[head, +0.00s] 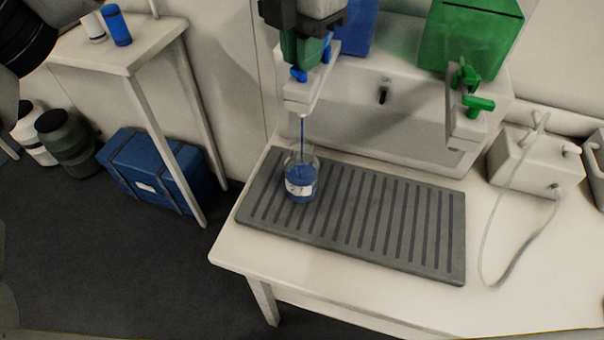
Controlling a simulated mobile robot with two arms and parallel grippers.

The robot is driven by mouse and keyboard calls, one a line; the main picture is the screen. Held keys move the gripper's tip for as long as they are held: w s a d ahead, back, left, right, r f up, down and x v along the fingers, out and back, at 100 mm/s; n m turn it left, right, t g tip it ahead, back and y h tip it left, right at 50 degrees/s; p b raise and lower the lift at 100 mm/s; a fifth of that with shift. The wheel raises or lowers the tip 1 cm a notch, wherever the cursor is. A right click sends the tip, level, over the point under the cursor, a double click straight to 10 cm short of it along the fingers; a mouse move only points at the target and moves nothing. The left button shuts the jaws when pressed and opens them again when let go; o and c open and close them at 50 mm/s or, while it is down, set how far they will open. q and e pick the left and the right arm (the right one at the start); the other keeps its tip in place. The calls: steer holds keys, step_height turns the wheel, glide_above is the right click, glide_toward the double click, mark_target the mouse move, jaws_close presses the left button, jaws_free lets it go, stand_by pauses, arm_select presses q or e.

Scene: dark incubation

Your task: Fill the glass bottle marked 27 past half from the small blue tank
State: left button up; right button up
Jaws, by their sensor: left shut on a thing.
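The small blue tank (358,30) stands at the back of the table, partly hidden behind my left gripper (313,70). That gripper is shut at the blue tap (298,75) in front of the tank, and the grip itself is partly hidden. A thin blue stream falls from the tap into the glass bottle (301,178). The bottle stands upright on the grey slatted drip tray (400,225). Blue liquid fills what looks like more than half of it. Its white label has a dark mark too small to read surely. My right gripper is not in view.
A green tank (470,40) with a green tap (478,103) stands to the right. A white box with a tube (525,165) is at the far right. The tray right of the bottle is clear. A side table (110,45) holds small bottles at left.

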arm_select(q)
steer(key=m+p, duration=0.1)
steer(key=m, duration=0.2)
steer(key=shift+r, duration=0.1)
steer(key=m+p, duration=0.1)
steer(key=m, duration=0.7)
steer(key=shift+p, duration=0.4)
steer(key=shift+m, duration=1.3)
steer(key=o, duration=0.9)
steer(key=shift+c, duration=0.2)
